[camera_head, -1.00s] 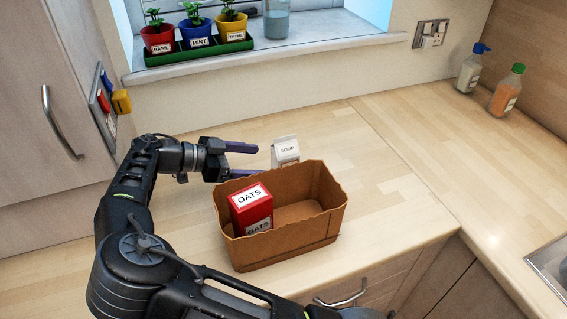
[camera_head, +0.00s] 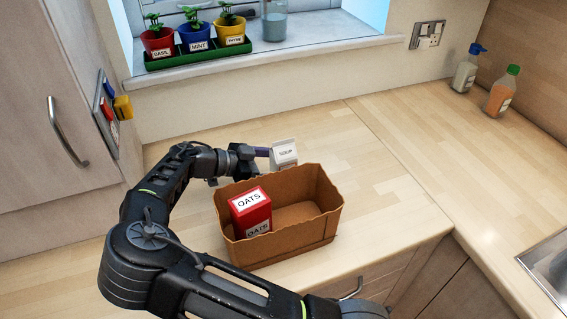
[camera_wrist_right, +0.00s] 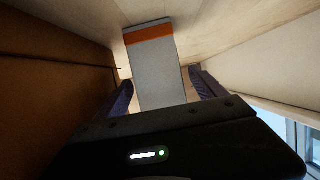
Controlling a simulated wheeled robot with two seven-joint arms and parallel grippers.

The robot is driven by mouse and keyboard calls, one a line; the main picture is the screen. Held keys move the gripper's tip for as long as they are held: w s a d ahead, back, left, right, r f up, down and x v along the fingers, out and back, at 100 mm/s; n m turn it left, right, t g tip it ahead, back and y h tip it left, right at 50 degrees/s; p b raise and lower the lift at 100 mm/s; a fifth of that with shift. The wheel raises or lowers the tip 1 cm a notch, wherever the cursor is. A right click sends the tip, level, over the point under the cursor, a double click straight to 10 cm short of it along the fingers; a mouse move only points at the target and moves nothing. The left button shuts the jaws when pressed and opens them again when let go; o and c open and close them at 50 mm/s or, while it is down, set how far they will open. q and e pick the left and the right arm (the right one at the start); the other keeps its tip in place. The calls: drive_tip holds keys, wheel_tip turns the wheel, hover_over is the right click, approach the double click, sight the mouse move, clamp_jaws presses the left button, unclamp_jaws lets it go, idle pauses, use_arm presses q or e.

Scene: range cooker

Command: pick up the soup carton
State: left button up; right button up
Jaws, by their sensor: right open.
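The soup carton (camera_head: 285,153) is white with a grey top and a SOUP label, upright on the worktop behind the brown box. The box hides its lower part. My right gripper (camera_head: 258,160) is left of the carton, its fingers pointing right at it, partly hidden by the box rim. In the right wrist view the carton (camera_wrist_right: 156,75) shows grey with an orange band, between the two open fingers (camera_wrist_right: 165,86). Gaps show on both sides, so the gripper is not closed on it. My left gripper is not in view.
The brown box (camera_head: 322,222) stands close in front of the carton and holds a red oats carton (camera_head: 251,212). Potted herbs (camera_head: 198,38) stand on the windowsill behind. Two bottles (camera_head: 468,68) (camera_head: 502,92) are at the far right. The worktop right of the box is clear.

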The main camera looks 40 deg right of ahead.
idle(0.6)
clamp_jaws()
idle(0.7)
